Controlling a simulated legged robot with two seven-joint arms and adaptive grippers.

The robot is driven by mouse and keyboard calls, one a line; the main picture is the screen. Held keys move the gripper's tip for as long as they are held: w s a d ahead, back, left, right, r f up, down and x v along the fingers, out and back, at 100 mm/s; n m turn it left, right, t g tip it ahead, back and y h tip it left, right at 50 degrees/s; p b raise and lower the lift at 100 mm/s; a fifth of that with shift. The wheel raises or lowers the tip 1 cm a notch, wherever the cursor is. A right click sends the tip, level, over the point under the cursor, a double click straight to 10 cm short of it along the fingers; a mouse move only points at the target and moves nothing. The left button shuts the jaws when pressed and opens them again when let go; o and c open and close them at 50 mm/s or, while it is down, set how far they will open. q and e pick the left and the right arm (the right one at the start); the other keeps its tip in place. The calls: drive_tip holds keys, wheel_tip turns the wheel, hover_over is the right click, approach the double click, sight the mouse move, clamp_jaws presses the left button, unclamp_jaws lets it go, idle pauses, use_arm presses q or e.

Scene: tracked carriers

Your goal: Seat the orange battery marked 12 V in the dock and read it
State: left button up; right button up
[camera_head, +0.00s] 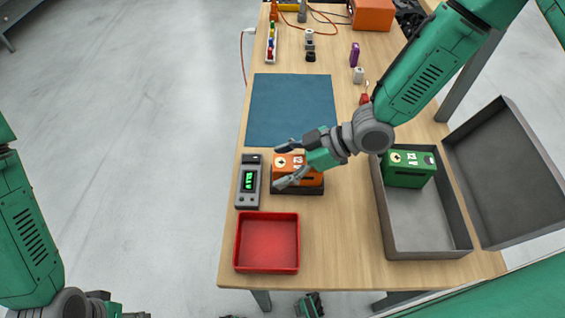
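The orange battery (297,161), with a light round mark and lettering on top, sits on the dark dock (297,189), looking level. Part of it is hidden by my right gripper (283,165). That gripper reaches in from the right above the battery, its fingers spread, one near the far edge and one across the near side. Contact is unclear. A grey handheld meter (247,197) with a lit green display lies just left of the dock; I cannot read the digits. A green battery (408,168) with a similar label lies in a grey case.
The open grey case (430,236) is at the right, its lid (510,180) leaning outward. A red tray (267,243) is at the near left edge. A blue mat (291,108) lies behind the dock. Small tools, cables and an orange box (373,13) are farther back.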

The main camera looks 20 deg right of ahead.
drive_tip(key=shift+s+f, duration=0.1)
drive_tip(key=shift+f, duration=0.05)
drive_tip(key=shift+d, duration=0.2)
drive_tip(key=v, duration=1)
drive_tip(key=shift+d+r, duration=0.15)
drive_tip(key=shift+r, duration=0.15)
drive_tip(key=shift+s+d+r, duration=0.1)
drive_tip(key=shift+d+r, duration=0.25)
drive_tip(key=shift+d, duration=0.1)
drive_tip(key=shift+r, duration=0.1)
